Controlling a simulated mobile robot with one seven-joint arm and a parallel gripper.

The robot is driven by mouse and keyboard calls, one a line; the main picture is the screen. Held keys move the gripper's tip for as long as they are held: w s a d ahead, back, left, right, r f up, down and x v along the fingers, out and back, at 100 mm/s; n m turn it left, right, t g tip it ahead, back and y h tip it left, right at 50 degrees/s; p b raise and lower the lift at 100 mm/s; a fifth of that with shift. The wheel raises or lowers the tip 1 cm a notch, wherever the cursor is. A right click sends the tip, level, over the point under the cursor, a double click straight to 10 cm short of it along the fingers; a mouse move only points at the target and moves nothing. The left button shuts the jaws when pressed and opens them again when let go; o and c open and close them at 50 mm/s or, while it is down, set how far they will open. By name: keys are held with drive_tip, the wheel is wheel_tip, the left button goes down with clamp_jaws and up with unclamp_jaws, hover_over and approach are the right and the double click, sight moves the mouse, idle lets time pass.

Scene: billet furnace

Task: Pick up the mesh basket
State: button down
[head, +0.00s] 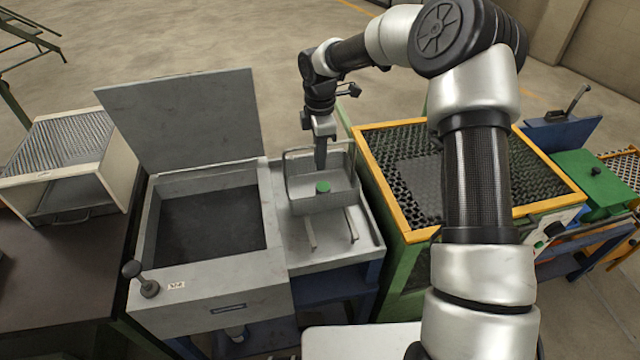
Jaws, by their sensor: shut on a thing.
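The mesh basket (326,203) is a grey open-topped container with a raised handle. It is at the grey drain tray (370,240), to the right of the open tank. A small green round piece shows within the basket's outline. My gripper (321,160) points down at the basket and is shut on it, seemingly at the handle. The fingertips are small and partly merge with the grey behind them. I cannot tell whether the basket rests on the tray or is slightly raised.
The grey tank (160,275) has its lid (185,120) standing open, left of the basket. A yellow-framed grating table (400,210) stands close on the right. Two short rails (309,232) lie on the tray. A white open box (110,180) stands at far left.

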drive_tip(key=shift+r, duration=0.15)
idle(0.3)
wheel_tip(320, 180, up, 10)
drive_tip(key=shift+f, duration=0.1)
idle(0.3)
drive_tip(key=shift+a, duration=0.1)
idle(0.7)
